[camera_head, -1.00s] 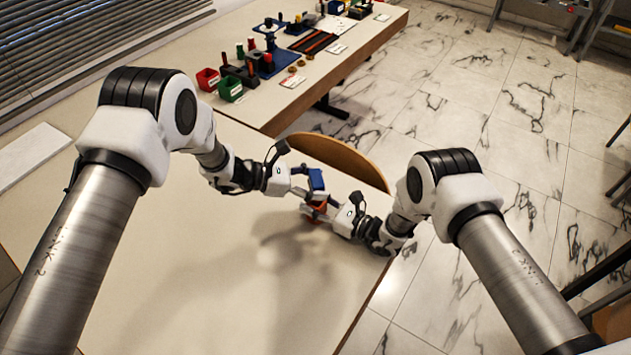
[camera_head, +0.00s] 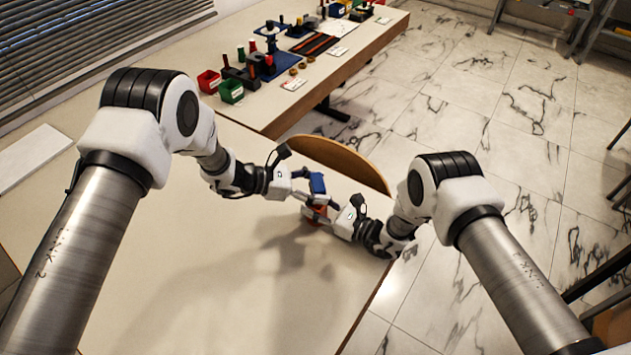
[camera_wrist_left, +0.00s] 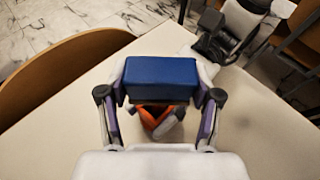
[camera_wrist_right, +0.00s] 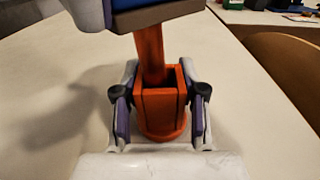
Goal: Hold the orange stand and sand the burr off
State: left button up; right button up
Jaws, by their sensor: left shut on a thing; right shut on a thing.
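The orange stand (camera_wrist_right: 160,108) stands upright on the table in the right wrist view, with a square socket on a round base and an orange bar rising from it. My right gripper (camera_wrist_right: 160,100) is shut on the stand, one finger on each side. My left gripper (camera_wrist_left: 161,90) is shut on a blue block (camera_wrist_left: 161,76) with a darker underside, held above the stand. In the right wrist view the block (camera_wrist_right: 160,12) is over the top of the bar; its contact there is hard to tell. The stand (camera_head: 317,215) is mostly hidden in the head view. I cannot make out the burr.
The pale table (camera_head: 200,270) is largely clear. A wooden chair back (camera_head: 340,158) stands close behind my grippers. A second table at the back holds a red bin (camera_head: 209,81), a green bin (camera_head: 231,91) and several fixtures.

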pick_arm(q)
jog(key=shift+s+d+f, duration=0.15)
jog(key=shift+s+f, duration=0.1)
jog(key=shift+s, duration=0.5)
jog(key=shift+w+a, duration=0.25)
jog(key=shift+w, duration=0.85)
jog(key=shift+w+a, duration=0.1)
jog(key=shift+w, duration=0.45)
jog(key=shift+c, duration=0.7)
jog(key=shift+s+d, duration=0.2)
jog(key=shift+s, duration=0.65)
jog(key=shift+s+d, duration=0.15)
jog(key=shift+s, duration=0.65)
